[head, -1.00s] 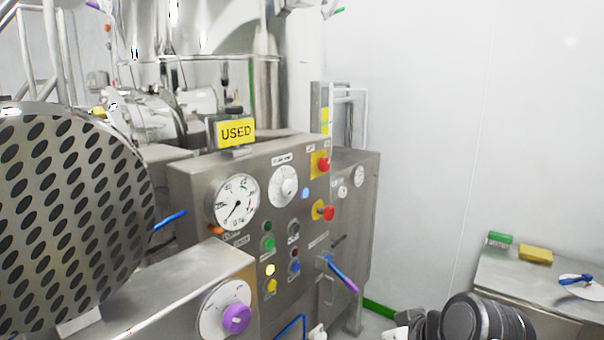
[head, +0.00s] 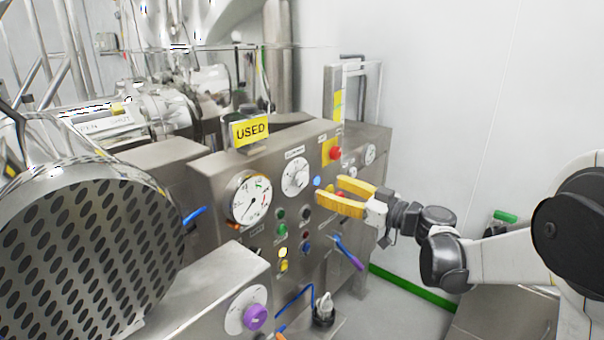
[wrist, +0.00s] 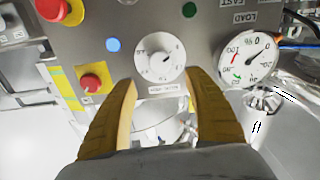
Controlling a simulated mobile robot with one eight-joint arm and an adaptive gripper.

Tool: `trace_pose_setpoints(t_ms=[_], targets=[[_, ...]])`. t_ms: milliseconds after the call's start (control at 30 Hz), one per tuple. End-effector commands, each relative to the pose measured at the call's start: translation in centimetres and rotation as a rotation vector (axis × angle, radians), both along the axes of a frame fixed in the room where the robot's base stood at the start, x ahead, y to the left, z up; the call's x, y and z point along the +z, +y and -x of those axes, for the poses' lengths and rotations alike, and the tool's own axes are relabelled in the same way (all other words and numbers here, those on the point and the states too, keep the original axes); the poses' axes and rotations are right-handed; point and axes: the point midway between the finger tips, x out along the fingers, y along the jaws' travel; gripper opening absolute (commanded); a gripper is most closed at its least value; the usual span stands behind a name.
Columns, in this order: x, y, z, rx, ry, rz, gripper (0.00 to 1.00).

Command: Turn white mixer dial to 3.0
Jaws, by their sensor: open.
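The white mixer dial (head: 295,176) is a round white knob on a white scale disc on the upper part of the steel control panel (head: 225,170). In the wrist view the dial (wrist: 160,57) appears upside down, just beyond and between my two yellow fingers. My gripper (head: 322,196) is open and empty, in front of the panel to the right of and a little below the dial in the head view. In the wrist view the fingertips (wrist: 165,82) are spread on either side below the dial, apart from it. The pointer's exact reading is too small to tell.
A purple knob (head: 255,317) is at lower left.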

Motion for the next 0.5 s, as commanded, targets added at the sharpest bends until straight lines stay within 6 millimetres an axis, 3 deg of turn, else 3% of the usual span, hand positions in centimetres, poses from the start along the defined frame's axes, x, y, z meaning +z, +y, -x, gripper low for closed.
trace_pose_setpoints(t_ms=[300,500], targets=[[-0.2,4.9,-3.7,0.003,0.002,0.001,0.61],[-0.1,7.2,-5.5,0.002,0.002,0.001,0.61]])
